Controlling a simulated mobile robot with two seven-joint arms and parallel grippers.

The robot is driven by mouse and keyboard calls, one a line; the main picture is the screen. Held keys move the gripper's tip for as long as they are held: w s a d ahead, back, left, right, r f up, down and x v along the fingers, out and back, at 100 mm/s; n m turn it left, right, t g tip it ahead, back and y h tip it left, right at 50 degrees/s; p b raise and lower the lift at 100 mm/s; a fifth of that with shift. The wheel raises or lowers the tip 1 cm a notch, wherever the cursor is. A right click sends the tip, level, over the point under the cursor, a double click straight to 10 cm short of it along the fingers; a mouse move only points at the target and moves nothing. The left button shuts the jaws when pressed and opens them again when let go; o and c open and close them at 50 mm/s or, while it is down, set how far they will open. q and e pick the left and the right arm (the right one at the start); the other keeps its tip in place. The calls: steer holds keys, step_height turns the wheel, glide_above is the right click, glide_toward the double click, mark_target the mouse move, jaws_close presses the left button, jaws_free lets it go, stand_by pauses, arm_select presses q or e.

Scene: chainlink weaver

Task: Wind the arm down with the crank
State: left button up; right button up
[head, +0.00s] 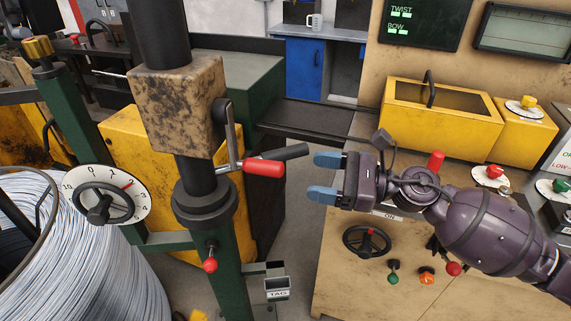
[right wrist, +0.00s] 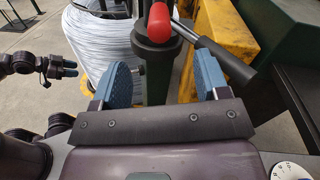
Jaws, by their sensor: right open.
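The crank's red handle (head: 263,168) sticks out to the right from its metal crank arm (head: 231,138), on a worn block (head: 178,102) around a dark upright column. My right gripper (head: 323,178) is open and empty, right of the red handle and apart from it, fingers pointing at it. In the right wrist view the red handle (right wrist: 159,22) lies beyond and between the open fingers (right wrist: 163,82). My left gripper (right wrist: 69,69) shows small at the left of the right wrist view; its jaw opening is unclear.
A dark-gripped lever (head: 289,153) runs just behind the red handle. A white dial with a handwheel (head: 142,205) and a wire coil (head: 85,270) stand left. A bench with a handwheel (head: 367,242) and knobs lies below my right arm. A yellow box (head: 440,115) stands behind.

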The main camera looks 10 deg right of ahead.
mark_target(270, 168)
steer(key=p+x, duration=0.3)
steer(key=x, duration=0.6)
steer(key=shift+w+a+r, duration=0.1)
steer(key=shift+a+r, duration=0.05)
steer(key=shift+a, duration=0.25)
steer(key=shift+w+a, duration=0.25)
steer(key=shift+a, duration=0.1)
arm_select(q)
step_height(270, 168, up, 6)
steer(key=w, duration=0.2)
steer(key=shift+d+f+t, duration=0.15)
steer(key=shift+d+t, duration=0.05)
steer(key=shift+t, duration=0.2)
steer(key=shift+s, duration=0.1)
arm_select(e)
steer(key=c, duration=0.7)
jaws_close()
arm_select(q)
steer(key=f+b, duration=0.1)
steer(key=f, duration=0.1)
steer(key=f+b, duration=0.1)
steer(key=shift+s+f+b, duration=0.2)
steer(key=shift+f+b, duration=0.1)
steer(key=shift+f, duration=0.05)
arm_select(e)
steer(key=w+d+r, duration=0.2)
steer(key=w, duration=0.3)
steer(key=shift+d, duration=0.4)
steer(key=shift+w, duration=0.15)
